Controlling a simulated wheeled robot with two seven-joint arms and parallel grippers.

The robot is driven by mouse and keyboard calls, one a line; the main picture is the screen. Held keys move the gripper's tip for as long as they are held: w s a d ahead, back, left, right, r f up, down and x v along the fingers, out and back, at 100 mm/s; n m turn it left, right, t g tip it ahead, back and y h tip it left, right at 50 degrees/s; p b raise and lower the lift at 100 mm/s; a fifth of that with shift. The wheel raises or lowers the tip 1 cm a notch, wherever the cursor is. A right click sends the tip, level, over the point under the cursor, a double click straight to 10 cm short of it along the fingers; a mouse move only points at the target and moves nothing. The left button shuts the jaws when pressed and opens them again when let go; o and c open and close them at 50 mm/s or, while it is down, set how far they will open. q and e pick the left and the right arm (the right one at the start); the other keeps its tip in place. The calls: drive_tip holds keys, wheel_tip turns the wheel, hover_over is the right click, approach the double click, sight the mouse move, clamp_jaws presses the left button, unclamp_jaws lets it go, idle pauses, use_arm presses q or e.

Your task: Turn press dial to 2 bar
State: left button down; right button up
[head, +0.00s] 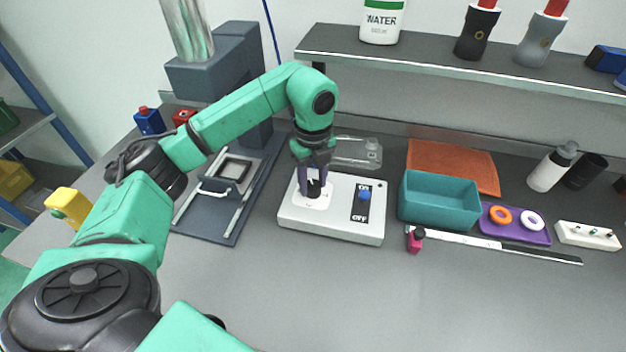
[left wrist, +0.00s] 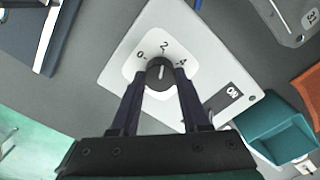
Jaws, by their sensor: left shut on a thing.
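The press control box (head: 335,222) is a white box on the bench, and also shows in the left wrist view (left wrist: 205,75). Its black dial (left wrist: 160,74) sits on a pale plate marked 0, 2 and 4. A light line on the dial runs roughly along the direction of the 2; which end is its pointer I cannot tell for sure. My left gripper (head: 314,186) comes down from above and is shut on the dial, one finger on each side. In the head view the gripper partly hides the dial. My right gripper is not in view.
A blue ON/OFF switch (head: 364,195) is on the box's right side. The grey press (head: 212,215) stands to the left. A teal bin (head: 440,210) and a purple tray (head: 541,238) with rings lie to the right. The front of the bench is clear.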

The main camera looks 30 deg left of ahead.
sight(313, 184)
use_arm(q)
drive_tip(key=shift+w+r, duration=0.15)
drive_tip(key=shift+r, duration=0.05)
drive_tip(key=shift+c, duration=1.9)
unclamp_jaws()
drive_tip(key=shift+f, duration=0.1)
drive_tip(key=shift+r, duration=0.4)
wheel_tip(313, 184, up, 4)
drive_tip(key=shift+f+b, duration=0.25)
drive_tip(key=shift+b, duration=0.2)
wheel_tip(313, 184, up, 10)
drive_tip(key=p, duration=0.3)
drive_tip(key=shift+r, duration=0.15)
